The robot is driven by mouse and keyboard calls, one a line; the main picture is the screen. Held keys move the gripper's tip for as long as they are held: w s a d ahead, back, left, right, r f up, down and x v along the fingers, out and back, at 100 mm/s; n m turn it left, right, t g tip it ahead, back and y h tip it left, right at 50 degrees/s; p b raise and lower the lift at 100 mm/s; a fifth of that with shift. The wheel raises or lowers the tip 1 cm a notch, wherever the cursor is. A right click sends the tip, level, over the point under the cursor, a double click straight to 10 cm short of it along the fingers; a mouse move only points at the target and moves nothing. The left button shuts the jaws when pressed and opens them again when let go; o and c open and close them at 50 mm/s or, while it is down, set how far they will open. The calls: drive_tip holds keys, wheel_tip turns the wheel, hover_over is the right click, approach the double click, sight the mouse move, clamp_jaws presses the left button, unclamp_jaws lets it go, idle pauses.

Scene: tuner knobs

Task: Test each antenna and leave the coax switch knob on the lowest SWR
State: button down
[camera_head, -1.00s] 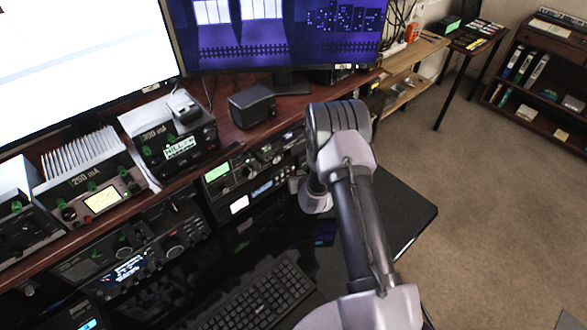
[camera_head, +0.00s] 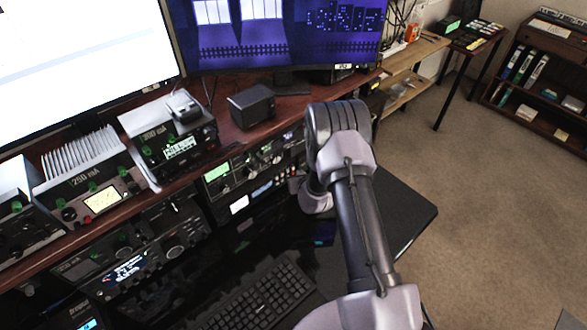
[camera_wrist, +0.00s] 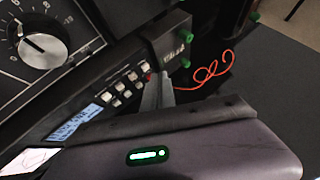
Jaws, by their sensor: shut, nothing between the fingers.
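In the wrist view, my gripper (camera_wrist: 159,80) is shut and empty. I cannot tell whether the fingertips touch anything. I cannot tell which control is the coax switch knob. In the head view, my arm hides the gripper. The green-lit unit (camera_head: 217,172) and a small white panel (camera_head: 239,205) show left of my arm.
A blue-lit display (camera_wrist: 75,125) lies below the buttons. An orange wire (camera_wrist: 213,72) curls right of the fingers. In the head view, a shelf holds a meter unit (camera_head: 103,199), a box (camera_head: 180,148) and a black cube (camera_head: 251,105). A keyboard (camera_head: 262,296) lies in front.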

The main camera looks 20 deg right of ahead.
drive_tip(key=shift+w+r+p, duration=0.1)
drive_tip(key=shift+w+p, duration=0.05)
drive_tip(key=shift+p, duration=0.85)
drive_tip(key=shift+w+a+p, duration=0.15)
drive_tip(key=shift+w+p, duration=0.05)
drive_tip(key=shift+p, duration=1.65)
drive_tip(key=shift+s, duration=0.35)
drive_tip(key=shift+s+d+p, duration=0.2)
drive_tip(key=shift+s+d, duration=0.15)
drive_tip(key=shift+s, duration=0.4)
drive_tip(key=shift+s+d+p, duration=0.2)
drive_tip(key=shift+s+d, duration=0.2)
drive_tip(key=shift+s, duration=0.4)
drive_tip(key=shift+s+d+p, duration=0.2)
drive_tip(key=shift+s+d, duration=0.15)
drive_tip(key=shift+s, duration=0.4)
